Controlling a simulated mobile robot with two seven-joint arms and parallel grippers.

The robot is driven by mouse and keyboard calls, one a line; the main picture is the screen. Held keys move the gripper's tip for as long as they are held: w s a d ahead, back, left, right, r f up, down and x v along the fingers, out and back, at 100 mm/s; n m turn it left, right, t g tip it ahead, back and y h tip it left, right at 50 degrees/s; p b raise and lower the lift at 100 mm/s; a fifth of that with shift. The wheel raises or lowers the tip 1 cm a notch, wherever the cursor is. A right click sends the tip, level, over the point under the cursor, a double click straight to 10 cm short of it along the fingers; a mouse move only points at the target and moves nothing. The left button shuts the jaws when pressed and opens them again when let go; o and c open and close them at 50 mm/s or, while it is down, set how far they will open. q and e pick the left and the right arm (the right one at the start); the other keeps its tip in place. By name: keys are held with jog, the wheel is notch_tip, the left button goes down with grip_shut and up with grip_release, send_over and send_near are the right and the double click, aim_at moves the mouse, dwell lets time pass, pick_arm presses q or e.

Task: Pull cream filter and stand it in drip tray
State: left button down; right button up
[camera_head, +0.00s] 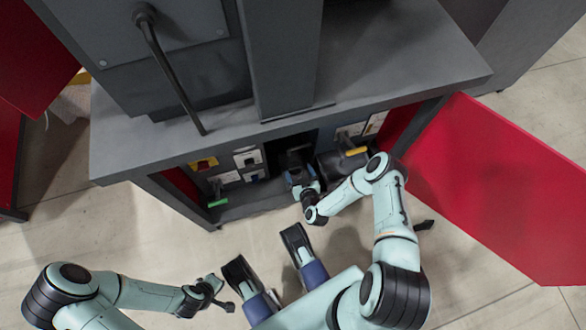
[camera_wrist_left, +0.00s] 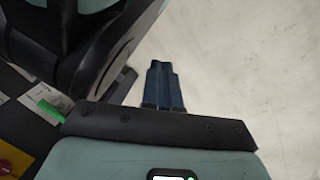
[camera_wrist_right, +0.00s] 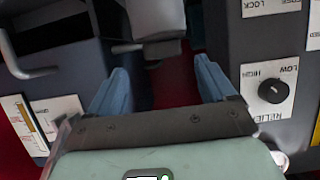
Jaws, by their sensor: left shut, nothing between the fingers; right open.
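A pale grey block with a short stem (camera_wrist_right: 157,18) shows ahead of my right gripper in the right wrist view; it may be the cream filter, but I cannot be sure. My right gripper (camera_wrist_right: 157,85) is open, with its blue fingers apart and nothing between them. In the head view the right gripper (camera_head: 295,174) reaches into the open cabinet bay, and its arm hides part of the inside. My left gripper (camera_wrist_left: 163,85) is shut and empty over the pale floor; in the head view it (camera_head: 226,300) is low, outside the cabinet. I cannot make out the drip tray.
The dark cabinet (camera_head: 240,130) has a red door (camera_head: 500,190) swung open at right. Labelled panels, one with a black knob (camera_wrist_right: 273,91), flank the right gripper closely. A green handle (camera_head: 218,203) and a yellow handle (camera_head: 356,151) stick out. Floor in front is mostly clear.

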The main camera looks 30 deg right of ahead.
aim_at(295, 166)
jog(key=shift+x, duration=0.85)
jog(key=b+x, duration=0.1)
jog(key=x, duration=0.1)
jog(key=b+x, duration=0.2)
jog(key=shift+w+a+f, duration=0.15)
jog(key=shift+w+f, duration=0.1)
jog(key=shift+f, duration=0.1)
jog(key=shift+w+f, duration=0.1)
jog(key=shift+w, duration=0.25)
pick_arm(q)
jog(key=s+f+g, duration=0.2)
jog(key=s+f, duration=0.2)
jog(key=s, duration=0.3)
jog(key=shift+a+n, duration=0.3)
jog(key=shift+a, duration=0.15)
pick_arm(e)
jog(key=c, duration=1.1)
